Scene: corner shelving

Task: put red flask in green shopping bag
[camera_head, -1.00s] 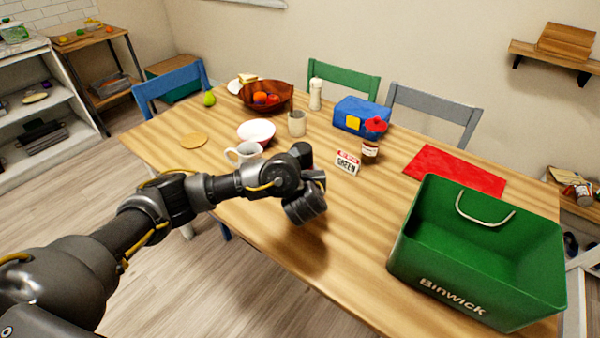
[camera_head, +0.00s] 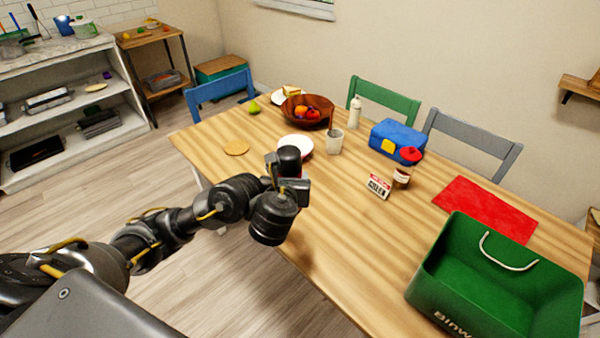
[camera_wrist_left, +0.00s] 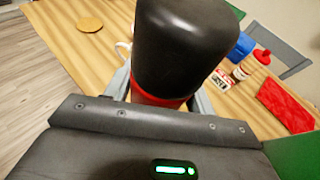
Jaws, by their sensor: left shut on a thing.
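The red flask has a large black cap and a red body; it shows in the left wrist view (camera_wrist_left: 185,45). My left gripper (camera_wrist_left: 155,103) is shut on its red body, with a finger on each side. In the head view the flask's black cap (camera_head: 289,158) sticks up above my left gripper (camera_head: 286,185), near the table's left front edge. The lower flask is hidden. The green shopping bag (camera_head: 435,290), open at the top with a white handle, stands at the table's right front, well apart from the gripper. My right gripper is not in view.
A small sign (camera_head: 378,187), a jar (camera_head: 401,178), a blue lunch box (camera_head: 395,138) and a red mat (camera_head: 487,207) lie beyond. A beige cup (camera_head: 335,142) and wooden bowl (camera_head: 318,104) stand behind the gripper. The wooden table (camera_head: 345,225) is clear between gripper and bag.

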